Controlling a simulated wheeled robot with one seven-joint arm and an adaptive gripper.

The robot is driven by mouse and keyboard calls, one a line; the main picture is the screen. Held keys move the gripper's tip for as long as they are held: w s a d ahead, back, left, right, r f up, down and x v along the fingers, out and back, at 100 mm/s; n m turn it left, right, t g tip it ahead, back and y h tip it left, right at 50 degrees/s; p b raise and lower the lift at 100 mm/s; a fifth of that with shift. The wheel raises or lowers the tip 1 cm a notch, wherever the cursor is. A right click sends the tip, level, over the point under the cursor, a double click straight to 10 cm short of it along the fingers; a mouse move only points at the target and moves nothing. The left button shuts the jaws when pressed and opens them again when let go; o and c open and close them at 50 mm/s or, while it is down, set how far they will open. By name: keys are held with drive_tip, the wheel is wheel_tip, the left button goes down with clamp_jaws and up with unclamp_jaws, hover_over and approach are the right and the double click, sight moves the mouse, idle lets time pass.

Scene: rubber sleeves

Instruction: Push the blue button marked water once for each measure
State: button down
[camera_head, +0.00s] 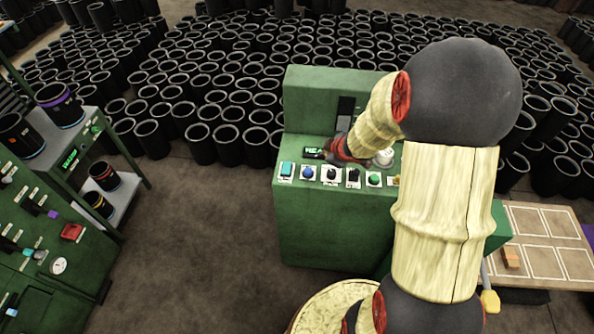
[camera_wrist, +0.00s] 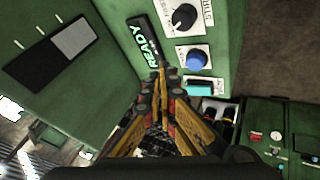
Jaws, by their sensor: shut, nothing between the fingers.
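The green machine (camera_head: 330,225) has a row of controls on its front ledge. A round blue button (camera_head: 307,172) sits on a white plate near the left end; its label is too small to read. It also shows in the wrist view (camera_wrist: 197,60), standing clear of the fingers. My gripper (camera_head: 331,153) is over the panel, behind and to the right of the blue button. In the wrist view my gripper (camera_wrist: 163,68) is shut and empty, with its tips close to the lit display (camera_wrist: 148,42) reading READY. My forearm hides part of the machine's right side.
A teal square button (camera_head: 286,170) is left of the blue one, and a black knob (camera_head: 331,175) right of it. A green button (camera_head: 374,179) is farther right. Black sleeves (camera_head: 228,145) crowd the floor behind. A tray (camera_head: 545,222) stands at right.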

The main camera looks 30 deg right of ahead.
drive_tip(key=w+a+r+n+t+y, duration=0.1)
drive_tip(key=w+a+r+n+y, duration=0.1)
drive_tip(key=a, duration=0.3)
drive_tip(key=shift+w+r+t, duration=0.3)
drive_tip(key=shift+w+r, duration=0.15)
drive_tip(key=shift+w, duration=0.2)
drive_tip(key=shift+f, duration=0.2)
drive_tip(key=b, duration=0.8)
hover_over(307, 172)
wheel_tip(307, 172, down, 7)
drive_tip(key=shift+f, duration=0.15)
drive_tip(key=shift+f+b, duration=0.5)
drive_tip(key=shift+f, duration=0.1)
drive_tip(key=shift+f, duration=0.1)
drive_tip(key=shift+f, duration=0.25)
drive_tip(key=shift+f+b, duration=0.4)
drive_tip(key=shift+f, duration=0.05)
idle(0.6)
drive_tip(key=shift+r, duration=0.1)
drive_tip(key=shift+r+p, duration=0.75)
drive_tip(key=shift+p, duration=0.25)
